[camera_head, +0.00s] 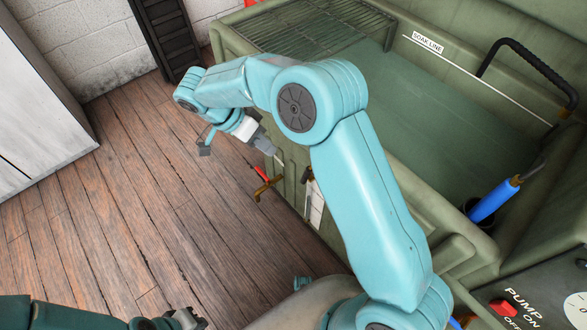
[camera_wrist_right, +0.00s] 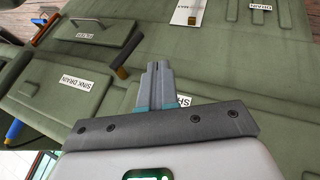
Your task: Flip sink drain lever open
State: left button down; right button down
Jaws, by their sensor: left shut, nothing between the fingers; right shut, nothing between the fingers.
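A small lever with a red grip (camera_head: 261,173) and brass parts stands out from the green sink's front wall in the head view. My right gripper (camera_head: 277,155) is shut and empty, just above and to the right of the lever, apart from it as far as I can tell. In the right wrist view its shut fingers (camera_wrist_right: 158,68) point at the green panels; a SINK DRAIN label (camera_wrist_right: 77,81) lies to their left. An orange-red handle (camera_wrist_right: 45,28) shows at upper left; I cannot tell whether it is the same lever. My left gripper (camera_head: 188,321) is shut and empty at the bottom edge.
The green sink (camera_head: 455,115) has a SOAK LINE label (camera_head: 427,43), a grate (camera_head: 325,30) and a black hose (camera_head: 525,60). A blue-handled tool (camera_head: 494,200) stands at right. A white card (camera_head: 316,208) hangs on the front. The wooden floor (camera_head: 130,210) is clear.

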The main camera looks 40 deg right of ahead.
aim_at(311, 172)
jog(key=s+d+f+b, duration=0.1)
jog(key=s+d+f, duration=0.3)
jog(key=s+f, duration=0.1)
jog(key=shift+s+f, duration=0.3)
jog(key=shift+f, duration=0.25)
jog(key=shift+s+f+g+b, duration=0.25)
jog(key=shift+s+g+b, duration=0.1)
jog(key=shift+s, duration=0.1)
jog(key=shift+s+f+g+b, duration=0.25)
jog(key=shift+s+g, duration=0.1)
jog(key=shift+s, duration=0.1)
